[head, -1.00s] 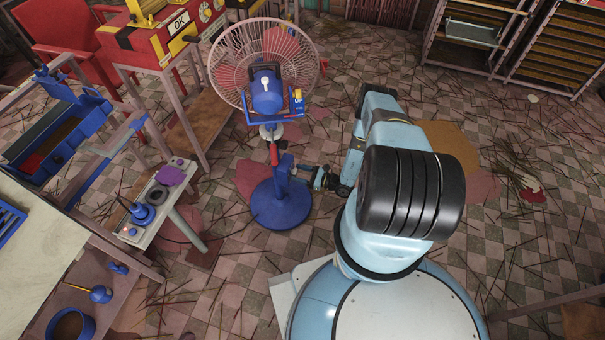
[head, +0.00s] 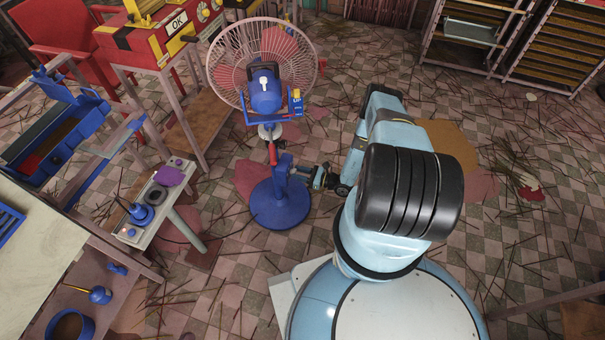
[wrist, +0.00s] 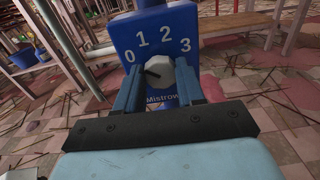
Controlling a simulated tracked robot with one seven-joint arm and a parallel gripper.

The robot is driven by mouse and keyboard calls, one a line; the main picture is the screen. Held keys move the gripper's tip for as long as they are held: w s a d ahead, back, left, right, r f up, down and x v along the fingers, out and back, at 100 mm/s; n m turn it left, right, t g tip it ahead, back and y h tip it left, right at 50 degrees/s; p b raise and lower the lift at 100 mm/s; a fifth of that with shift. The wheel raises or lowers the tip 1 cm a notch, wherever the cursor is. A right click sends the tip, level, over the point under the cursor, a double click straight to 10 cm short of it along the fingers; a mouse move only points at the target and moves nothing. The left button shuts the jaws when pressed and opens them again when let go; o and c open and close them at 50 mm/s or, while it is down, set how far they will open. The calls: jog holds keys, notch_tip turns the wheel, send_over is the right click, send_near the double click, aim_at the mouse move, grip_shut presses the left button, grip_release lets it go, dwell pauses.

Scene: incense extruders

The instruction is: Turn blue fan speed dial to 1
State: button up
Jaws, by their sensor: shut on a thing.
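The blue fan (head: 264,75) stands on a round blue base (head: 279,205), with its caged head turned away from me. Its blue control box (wrist: 155,28) fills the upper middle of the wrist view, marked 0, 1, 2, 3 in an arc. The grey-white speed dial (wrist: 167,69) sits below the numbers. Its dark pointer is at the left side, nearest the 0. My gripper (wrist: 160,80) is shut on the dial, one blue finger on each side. In the head view, my gripper (head: 312,178) reaches the post from the right; the dial is hidden there.
A small side table (head: 157,200) with a purple item and a blue device stands left of the fan. A red and yellow machine (head: 160,38) is behind left. Shelving racks stand at the back right. Thin sticks litter the checkered floor.

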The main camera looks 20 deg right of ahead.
jog(key=m, duration=0.6)
jog(key=shift+w, duration=0.2)
jog(key=shift+m, duration=0.3)
jog(key=o, duration=1)
jog(key=shift+o, duration=0.2)
jog(key=shift+s, duration=0.1)
jog(key=v, duration=1.3)
jog(key=shift+s+d, duration=0.2)
jog(key=shift+d, duration=0.15)
jog(key=shift+f, duration=0.1)
